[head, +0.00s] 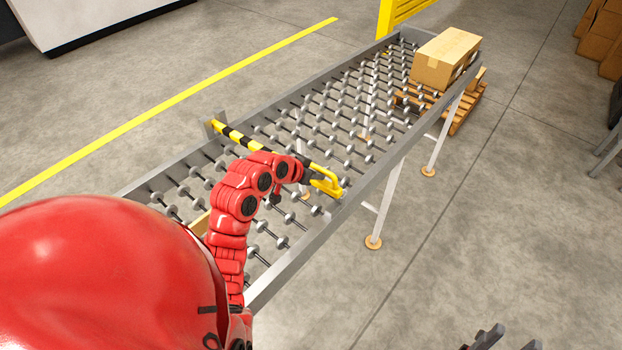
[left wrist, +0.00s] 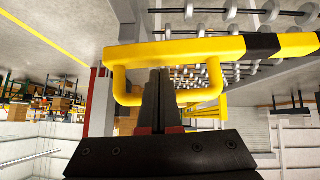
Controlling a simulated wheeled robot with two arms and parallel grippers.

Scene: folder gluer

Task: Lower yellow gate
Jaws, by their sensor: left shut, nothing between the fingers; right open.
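The yellow gate is a yellow-and-black striped bar (head: 236,137) reaching from a post on the conveyor's far rail across toward the near rail. It looks low over the wheels; I cannot tell whether its free end touches the near rail. A yellow U-shaped handle (head: 328,183) is at that end. My left gripper (head: 308,173) is at the handle. In the left wrist view its fingers (left wrist: 160,82) are shut, with nothing between them, and overlap the opening of the handle (left wrist: 208,95) below the bar (left wrist: 190,50). My right gripper (head: 513,337) is open at the bottom edge, partly cut off.
The skate-wheel conveyor (head: 385,160) slopes away to the upper right. My red left arm covers the near end.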

